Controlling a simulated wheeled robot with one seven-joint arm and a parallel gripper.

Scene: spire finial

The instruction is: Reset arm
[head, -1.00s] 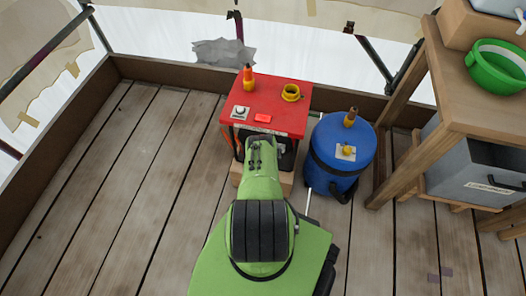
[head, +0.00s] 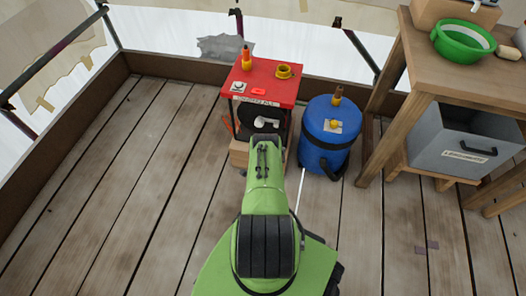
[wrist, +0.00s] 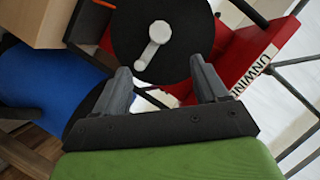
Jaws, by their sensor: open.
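My gripper (wrist: 161,70) is open and empty in the wrist view, its two dark fingers apart. Beyond the fingers is a black disc with a pale crank handle (wrist: 154,45), mounted on a red stand; I cannot tell the exact gap. In the head view my green arm reaches forward toward the red stand (head: 272,87), and my fingers are hidden there. The crank handle also shows in the head view (head: 265,122), below the red top.
A blue drum (head: 325,140) stands right of the red stand. Farther right is a wooden bench (head: 425,70) with a green bowl (head: 462,42) and a grey drawer box (head: 462,140) below. A cardboard box (head: 239,153) sits low by the stand. Deck planks at left are clear.

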